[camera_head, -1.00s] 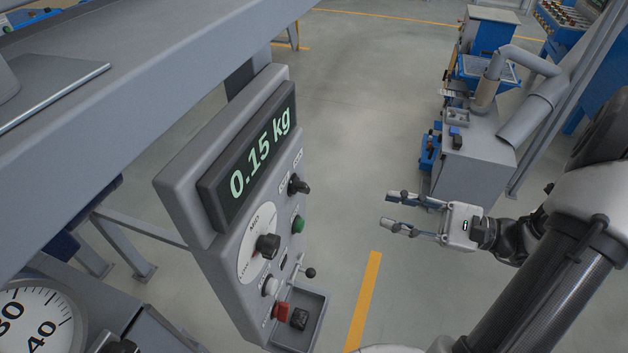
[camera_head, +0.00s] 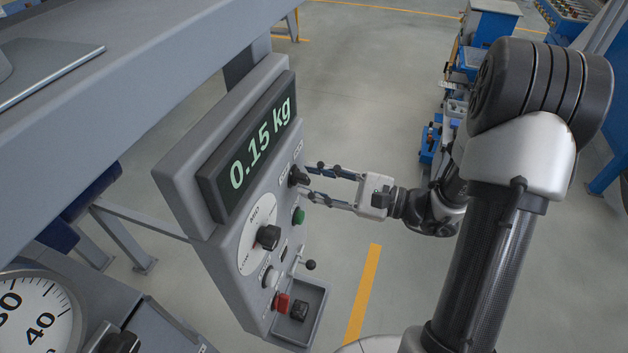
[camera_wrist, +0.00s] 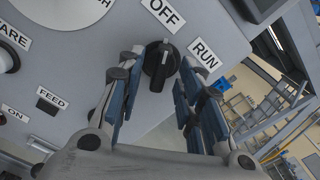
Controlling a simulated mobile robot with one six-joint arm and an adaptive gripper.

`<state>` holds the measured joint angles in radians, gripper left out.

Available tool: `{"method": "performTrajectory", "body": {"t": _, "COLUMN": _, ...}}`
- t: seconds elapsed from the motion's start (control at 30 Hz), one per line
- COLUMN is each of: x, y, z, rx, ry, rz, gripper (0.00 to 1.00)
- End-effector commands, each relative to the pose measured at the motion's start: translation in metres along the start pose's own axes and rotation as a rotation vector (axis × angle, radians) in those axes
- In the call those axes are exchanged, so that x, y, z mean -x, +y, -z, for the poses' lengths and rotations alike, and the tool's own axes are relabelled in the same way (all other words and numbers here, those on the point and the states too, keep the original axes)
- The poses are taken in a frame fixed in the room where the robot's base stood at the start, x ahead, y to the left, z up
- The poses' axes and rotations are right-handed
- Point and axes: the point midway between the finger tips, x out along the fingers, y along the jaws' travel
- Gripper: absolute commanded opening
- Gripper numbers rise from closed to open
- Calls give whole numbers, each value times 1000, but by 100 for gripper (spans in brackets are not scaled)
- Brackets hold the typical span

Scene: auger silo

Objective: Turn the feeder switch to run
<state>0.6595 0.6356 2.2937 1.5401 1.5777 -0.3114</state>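The feeder switch (camera_head: 297,178) is a black rotary knob near the top of the grey control panel (camera_head: 234,292). In the wrist view the knob (camera_wrist: 160,64) sits below the OFF label (camera_wrist: 163,13), with the RUN label (camera_wrist: 205,53) to its right. Its grip bar stands nearly upright in the picture, its upper end toward OFF. My gripper (camera_head: 307,180) is open, its fingertips at the panel on either side of the knob. In the wrist view its fingers (camera_wrist: 160,72) flank the knob with gaps; I see no clear contact.
The display (camera_head: 259,145) reads 0.15 kg. Below the switch are a green button (camera_head: 298,216), a black dial (camera_head: 268,237), a small lever (camera_head: 310,265) and a red switch (camera_head: 282,302) by a tray (camera_head: 318,309). A grey beam (camera_head: 150,75) overhangs at left.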

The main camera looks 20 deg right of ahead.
Motion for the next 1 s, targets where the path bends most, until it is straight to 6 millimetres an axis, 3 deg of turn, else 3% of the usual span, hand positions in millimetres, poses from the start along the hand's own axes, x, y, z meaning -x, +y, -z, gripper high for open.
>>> {"method": "performTrajectory", "body": {"t": 0.37, "x": -6, "y": 0, "z": 0, "rx": 0, "ry": 1, "rz": 0, "gripper": 33}}
{"method": "performTrajectory", "body": {"t": 0.87, "x": -6, "y": 0, "z": 0, "rx": 0, "ry": 0, "rz": 0, "gripper": 0}}
{"method": "performTrajectory", "body": {"t": 1.0, "x": -6, "y": 0, "z": 0, "rx": 0, "ry": 0, "rz": 0, "gripper": 0}}
